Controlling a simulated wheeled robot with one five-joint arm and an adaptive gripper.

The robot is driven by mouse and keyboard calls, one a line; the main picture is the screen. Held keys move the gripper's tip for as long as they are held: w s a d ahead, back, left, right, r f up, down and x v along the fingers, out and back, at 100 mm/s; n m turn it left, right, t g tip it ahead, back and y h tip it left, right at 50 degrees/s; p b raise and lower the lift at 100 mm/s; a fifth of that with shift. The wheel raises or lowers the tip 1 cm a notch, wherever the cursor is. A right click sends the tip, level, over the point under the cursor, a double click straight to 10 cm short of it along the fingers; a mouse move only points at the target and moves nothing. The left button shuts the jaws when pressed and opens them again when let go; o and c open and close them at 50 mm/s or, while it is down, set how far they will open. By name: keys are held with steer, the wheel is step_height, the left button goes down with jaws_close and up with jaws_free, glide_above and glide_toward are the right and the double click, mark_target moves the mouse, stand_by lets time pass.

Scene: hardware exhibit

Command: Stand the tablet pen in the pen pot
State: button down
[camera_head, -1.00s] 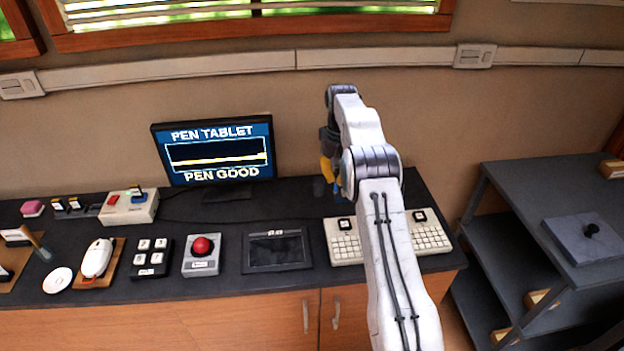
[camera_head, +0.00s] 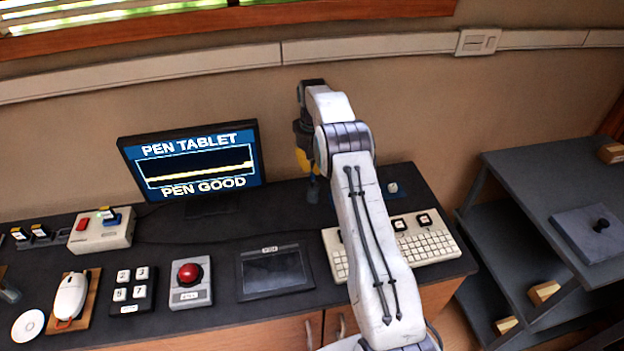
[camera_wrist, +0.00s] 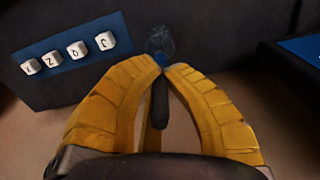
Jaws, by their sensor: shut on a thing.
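My gripper (camera_head: 308,168) is at the back of the desk, right of the monitor, with its yellow fingers pointing down. In the wrist view my gripper (camera_wrist: 164,68) is shut on a slim dark pen (camera_wrist: 159,106), which runs between the two fingers. A clear, glass-like pot (camera_wrist: 161,40) shows just beyond the fingertips. I cannot tell whether the pen's end is inside it or only in line with it. In the head view the pot is small and dim below the fingers, and the pen cannot be made out.
A blue mat (camera_wrist: 70,62) with several white keycaps lies beside the pot. The monitor (camera_head: 195,160) stands left of my gripper. A keyboard (camera_head: 435,243), a drawing tablet (camera_head: 275,272) and a red button box (camera_head: 190,283) line the front of the desk. A grey shelf unit (camera_head: 530,165) is at right.

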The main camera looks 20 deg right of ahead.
mark_target(313, 181)
steer(key=shift+f+p, duration=0.4)
steer(key=shift+f, duration=2)
steer(key=shift+f, duration=0.2)
steer(key=c, duration=1.4)
jaws_free()
steer(key=shift+r, duration=0.15)
